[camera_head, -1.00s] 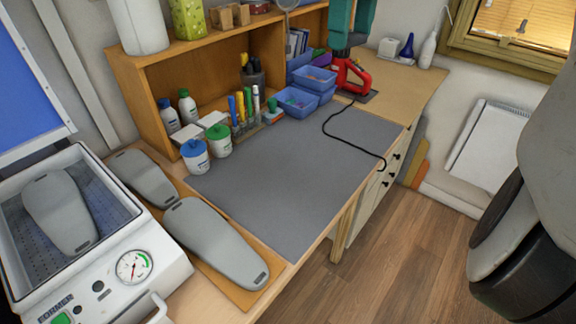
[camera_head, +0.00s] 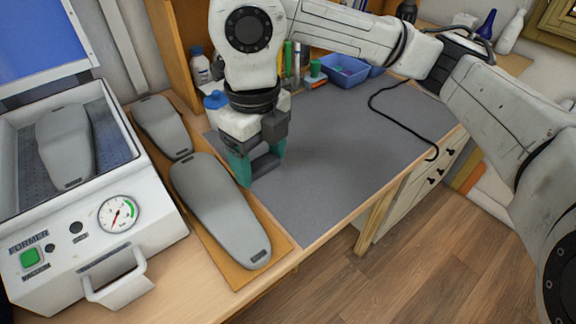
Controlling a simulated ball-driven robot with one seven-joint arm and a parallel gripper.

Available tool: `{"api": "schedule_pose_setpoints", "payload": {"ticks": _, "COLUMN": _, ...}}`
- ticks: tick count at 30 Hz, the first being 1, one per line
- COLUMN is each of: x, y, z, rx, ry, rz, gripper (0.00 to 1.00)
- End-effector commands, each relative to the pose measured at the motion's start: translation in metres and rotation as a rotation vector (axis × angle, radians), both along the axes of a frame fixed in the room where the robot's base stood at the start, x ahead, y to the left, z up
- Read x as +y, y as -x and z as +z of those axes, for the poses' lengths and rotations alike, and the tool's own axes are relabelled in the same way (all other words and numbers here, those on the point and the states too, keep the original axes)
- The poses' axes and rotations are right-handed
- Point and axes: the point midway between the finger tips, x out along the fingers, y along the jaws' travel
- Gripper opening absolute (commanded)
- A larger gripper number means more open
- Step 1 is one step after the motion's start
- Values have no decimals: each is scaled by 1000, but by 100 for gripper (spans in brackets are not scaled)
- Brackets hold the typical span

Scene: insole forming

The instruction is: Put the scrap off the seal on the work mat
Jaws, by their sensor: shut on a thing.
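My gripper (camera_head: 262,168) has teal fingers pointing down over the left part of the grey work mat (camera_head: 340,155), beside the large grey insole. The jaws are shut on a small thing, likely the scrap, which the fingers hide. I cannot tell whether the fingertips touch the mat. The white former (camera_head: 155,225) stands at the left with its blue lid open. A grey insole form (camera_head: 66,145) lies inside it. No scrap shows on the former's rim, and its seal is too fine to make out.
Two grey insole forms, a large one (camera_head: 222,212) and a smaller one (camera_head: 163,126), lie on a brown board between former and mat. Bottles and a blue bin (camera_head: 345,72) stand behind. A black cord (camera_head: 400,118) crosses the mat's right side. The mat's front is clear.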

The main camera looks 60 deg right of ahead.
Motion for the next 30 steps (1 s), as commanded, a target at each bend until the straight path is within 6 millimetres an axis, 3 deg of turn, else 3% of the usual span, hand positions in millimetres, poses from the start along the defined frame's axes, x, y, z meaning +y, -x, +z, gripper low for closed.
{"api": "schedule_pose_setpoints", "payload": {"ticks": 11, "x": -77, "y": -21, "z": -33, "rx": 4, "ry": -4, "rz": -10, "gripper": 43}}
{"api": "schedule_pose_setpoints", "payload": {"ticks": 15, "x": -98, "y": -26, "z": -58, "rx": 5, "ry": -4, "rz": -7, "gripper": 43}}
{"api": "schedule_pose_setpoints", "payload": {"ticks": 21, "x": -118, "y": -32, "z": -82, "rx": 3, "ry": -2, "rz": -3, "gripper": 43}}
{"api": "schedule_pose_setpoints", "payload": {"ticks": 30, "x": -128, "y": -35, "z": -109, "rx": 5, "ry": -5, "rz": -2, "gripper": 43}}
